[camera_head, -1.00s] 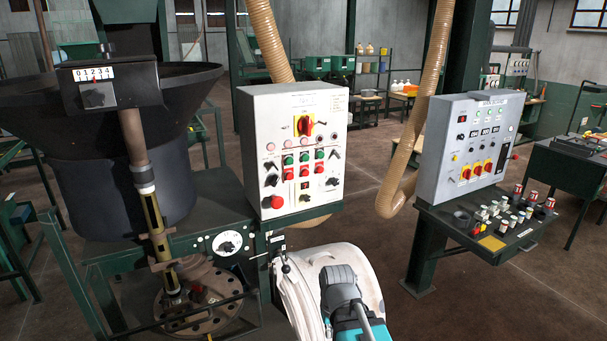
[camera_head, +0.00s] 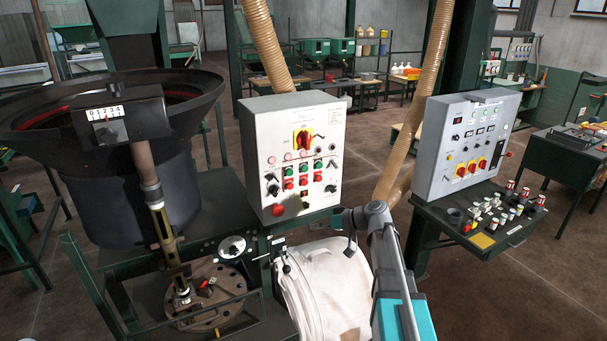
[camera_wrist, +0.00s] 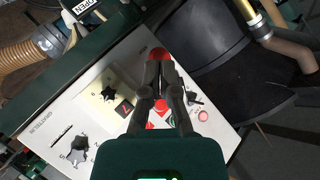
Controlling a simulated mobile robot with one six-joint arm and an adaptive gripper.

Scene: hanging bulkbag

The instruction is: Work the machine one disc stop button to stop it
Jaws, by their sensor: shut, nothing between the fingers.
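The light grey control panel (camera_head: 330,115) stands at the centre of the head view. It carries a red-and-yellow rotary switch (camera_head: 303,139), rows of green buttons (camera_head: 304,168) and red buttons (camera_head: 303,181), and a large red mushroom button (camera_head: 278,209) at its lower left. I cannot read which button is the machine one disc stop. In the wrist view, my gripper (camera_wrist: 160,72) is shut and empty in front of the panel (camera_wrist: 75,120). A red button (camera_wrist: 158,53) shows just beyond its fingertips, with no clear contact. The fingers hide part of the panel.
A black hopper (camera_head: 140,195) stands left of the panel. A second grey panel (camera_head: 470,145) with a shelf of knobs stands at right. A tan hose (camera_head: 430,75) hangs between the panels.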

